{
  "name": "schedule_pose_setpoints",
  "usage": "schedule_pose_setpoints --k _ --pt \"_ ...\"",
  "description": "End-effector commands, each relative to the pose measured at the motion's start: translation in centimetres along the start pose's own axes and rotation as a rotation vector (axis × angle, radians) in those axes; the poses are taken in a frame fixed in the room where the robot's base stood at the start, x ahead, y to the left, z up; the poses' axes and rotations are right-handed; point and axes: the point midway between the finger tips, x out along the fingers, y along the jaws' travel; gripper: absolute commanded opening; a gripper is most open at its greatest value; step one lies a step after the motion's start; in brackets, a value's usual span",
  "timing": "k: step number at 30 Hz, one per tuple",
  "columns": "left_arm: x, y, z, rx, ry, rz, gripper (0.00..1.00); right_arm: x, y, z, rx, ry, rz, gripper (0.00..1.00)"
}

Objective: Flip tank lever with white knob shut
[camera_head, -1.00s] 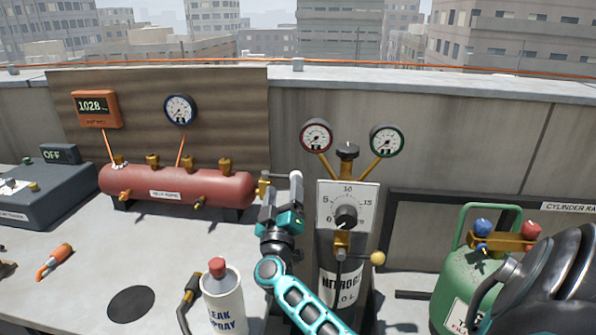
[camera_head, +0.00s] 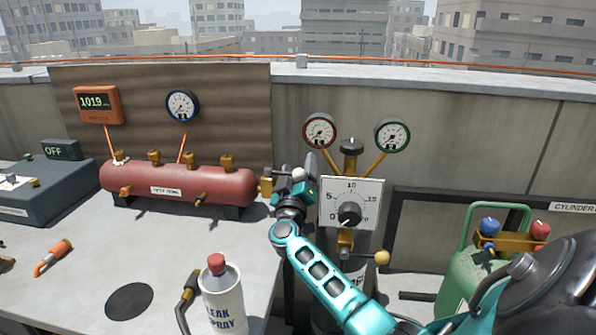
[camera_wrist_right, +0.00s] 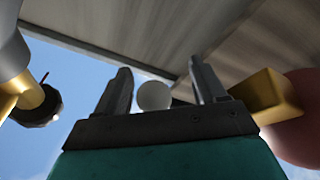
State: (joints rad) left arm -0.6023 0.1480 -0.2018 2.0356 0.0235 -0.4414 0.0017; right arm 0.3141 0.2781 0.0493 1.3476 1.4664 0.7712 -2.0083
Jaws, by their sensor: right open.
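The red tank (camera_head: 178,185) lies on the bench at the left, with a brass valve (camera_head: 265,183) at its right end. The white knob (camera_head: 298,173) shows at my right gripper (camera_head: 297,172), to the right of that valve. In the right wrist view the white knob (camera_wrist_right: 154,95) is between the two fingers of the right gripper (camera_wrist_right: 166,88), with space on both sides. The right gripper is open. The brass part (camera_wrist_right: 268,95) and red tank end (camera_wrist_right: 298,130) are at the right there. The lever's stem is mostly hidden. My left gripper is not in view.
The nitrogen regulator (camera_head: 350,205) with a yellow knob (camera_head: 381,257) stands close to the right of my gripper. A leak spray can (camera_head: 222,298) is at the front. A green cylinder (camera_head: 465,270) is at the right. The bench (camera_head: 85,265) is partly clear.

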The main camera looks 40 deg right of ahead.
Motion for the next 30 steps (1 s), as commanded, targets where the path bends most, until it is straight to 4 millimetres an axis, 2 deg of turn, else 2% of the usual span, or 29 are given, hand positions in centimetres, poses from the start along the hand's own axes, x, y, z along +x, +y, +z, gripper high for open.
schedule_pose_setpoints --k 3,24,30 --pt "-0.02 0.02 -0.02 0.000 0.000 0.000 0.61 -0.02 -0.01 -0.01 0.000 0.000 0.000 0.69" --pt "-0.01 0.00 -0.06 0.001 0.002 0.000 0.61 -0.02 0.05 -0.06 0.003 0.001 0.001 0.02" --pt "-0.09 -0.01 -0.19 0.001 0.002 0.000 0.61 0.03 0.09 -0.15 0.006 -0.003 0.005 0.00"
